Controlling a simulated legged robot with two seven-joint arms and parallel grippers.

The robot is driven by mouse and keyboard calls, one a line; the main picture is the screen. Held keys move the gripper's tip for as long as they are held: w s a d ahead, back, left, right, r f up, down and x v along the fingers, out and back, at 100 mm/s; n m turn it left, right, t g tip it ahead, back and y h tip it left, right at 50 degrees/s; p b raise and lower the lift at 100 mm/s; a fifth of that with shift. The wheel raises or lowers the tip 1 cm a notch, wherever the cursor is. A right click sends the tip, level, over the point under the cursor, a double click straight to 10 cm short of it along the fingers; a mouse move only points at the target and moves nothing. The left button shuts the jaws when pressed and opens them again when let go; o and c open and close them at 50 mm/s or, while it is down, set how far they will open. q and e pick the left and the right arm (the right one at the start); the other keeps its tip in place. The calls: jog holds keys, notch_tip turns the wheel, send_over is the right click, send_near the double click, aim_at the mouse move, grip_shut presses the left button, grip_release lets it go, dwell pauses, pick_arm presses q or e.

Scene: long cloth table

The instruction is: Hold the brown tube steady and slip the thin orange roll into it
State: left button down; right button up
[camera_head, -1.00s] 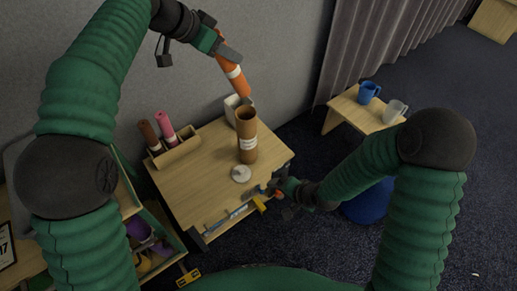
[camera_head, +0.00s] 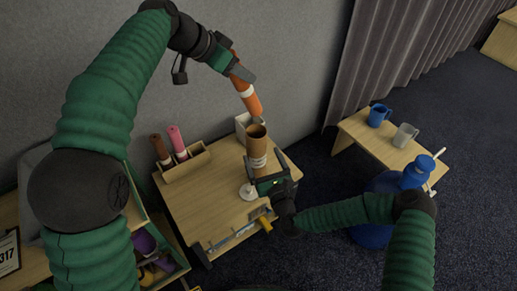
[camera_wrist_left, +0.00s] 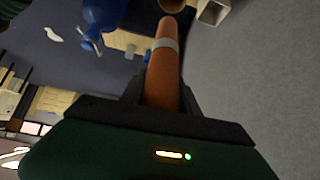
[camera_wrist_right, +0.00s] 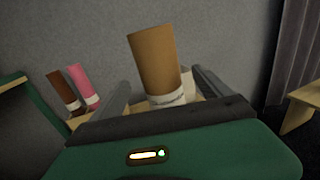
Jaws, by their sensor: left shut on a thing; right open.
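The brown tube (camera_head: 257,146) stands upright on the small wooden table (camera_head: 205,205), its open end up; a white band circles its lower part. My right gripper (camera_head: 264,168) is open around the tube's lower part, a finger on each side; the right wrist view shows the tube (camera_wrist_right: 158,65) between the fingers. My left gripper (camera_head: 241,74) is shut on the thin orange roll (camera_head: 248,98), which has a white band. The roll hangs tilted, its lower end above the tube's mouth and slightly left. In the left wrist view the roll (camera_wrist_left: 166,75) points away from the fingers.
A wooden holder (camera_head: 190,164) with a brown roll (camera_head: 160,148) and a pink roll (camera_head: 177,140) stands at the table's left back. A white box (camera_head: 243,124) is behind the tube. A white disc (camera_head: 248,191) lies near its base. A side table (camera_head: 372,143) holds two mugs.

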aim_at(256, 135)
jog(key=x, duration=0.6)
jog(key=shift+w+a, duration=0.15)
jog(key=shift+w, duration=0.15)
jog(key=shift+c, duration=0.2)
